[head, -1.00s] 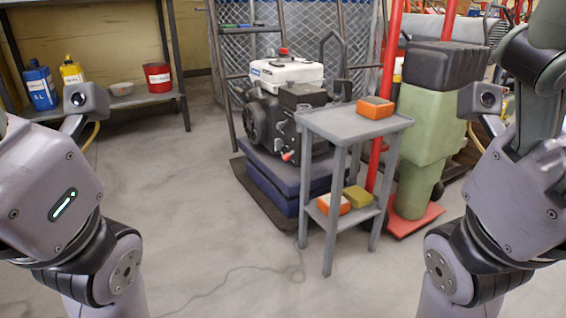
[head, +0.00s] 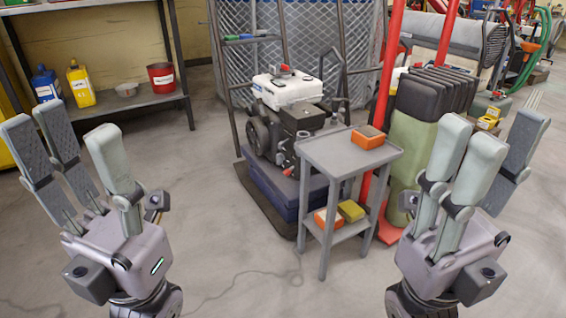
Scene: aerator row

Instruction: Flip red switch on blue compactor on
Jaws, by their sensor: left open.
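A machine with a white top (head: 288,88), a black engine body (head: 270,130) and a blue base (head: 290,188) stands on the floor in the middle of the head view. A small red part (head: 284,70) sits on its white top. Another small red part (head: 288,171) shows low on its front; I cannot tell which is the switch, or its position. My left gripper (head: 62,128) is open and empty, fingers up, in front and well to the left of the machine. My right gripper (head: 492,135) is open and empty, fingers up, to its right. Neither touches it.
A grey cart (head: 345,150) with orange and yellow blocks stands just in front of the machine, partly covering it. A red post (head: 385,90) and green block with black top (head: 408,140) stand to the right. A shelf (head: 130,98) is at back left.

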